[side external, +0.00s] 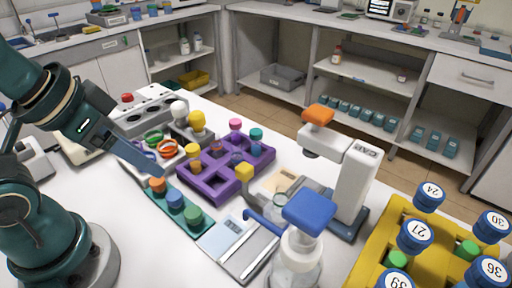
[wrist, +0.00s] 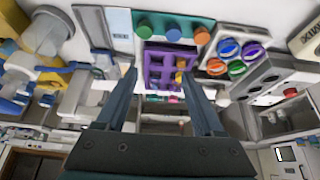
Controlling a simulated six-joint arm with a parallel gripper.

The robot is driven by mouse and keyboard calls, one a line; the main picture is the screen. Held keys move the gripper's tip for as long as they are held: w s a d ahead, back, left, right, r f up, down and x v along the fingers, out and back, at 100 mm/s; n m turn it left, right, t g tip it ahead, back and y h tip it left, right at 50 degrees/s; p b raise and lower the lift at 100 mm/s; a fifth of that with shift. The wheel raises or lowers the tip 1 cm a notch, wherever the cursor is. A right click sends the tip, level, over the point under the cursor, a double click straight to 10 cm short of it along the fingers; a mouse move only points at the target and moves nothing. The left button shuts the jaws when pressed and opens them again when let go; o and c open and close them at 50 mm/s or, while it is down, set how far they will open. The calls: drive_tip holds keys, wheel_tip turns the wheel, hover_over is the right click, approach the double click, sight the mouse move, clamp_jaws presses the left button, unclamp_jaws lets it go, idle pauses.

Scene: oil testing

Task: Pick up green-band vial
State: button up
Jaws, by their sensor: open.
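My gripper (side external: 158,172) is above the white bench at the left of the side view, near the dark green strip rack (side external: 158,197). In the wrist view my gripper (wrist: 158,73) has its two fingers apart with nothing between them. The strip rack holds an orange-capped vial (side external: 157,185), a blue-capped vial (side external: 175,200) and a green-capped vial (side external: 194,216). The green cap also shows in the wrist view (wrist: 144,31). The purple rack (side external: 222,190) holds yellow-, pink- and teal-capped vials, the teal one (side external: 256,135) at its far end. I cannot make out a green band on any vial.
Colored rings (side external: 167,147) lie beside the purple rack. A white instrument with an orange top (side external: 350,180), a blue-topped bottle (side external: 298,255) and a yellow rack (side external: 365,262) of numbered caps stand to the right. A flat pad (side external: 222,240) lies in front.

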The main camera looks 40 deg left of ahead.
drive_tip(key=w+d+r, duration=0.1)
drive_tip(key=w+r, duration=0.3)
drive_tip(key=r, duration=0.1)
drive_tip(key=g, duration=0.4)
hover_over(282, 189)
drive_tip(key=a, duration=0.4)
wheel_tip(282, 189, down, 4)
drive_tip(key=shift+m+g, duration=0.8)
drive_tip(key=shift+m, duration=0.1)
drive_tip(key=d+f, duration=0.1)
drive_tip(key=f, duration=0.1)
drive_tip(key=d+f, duration=0.1)
drive_tip(key=f, duration=0.1)
drive_tip(key=d+f, duration=0.2)
drive_tip(key=shift+f, duration=2.7)
clamp_jaws()
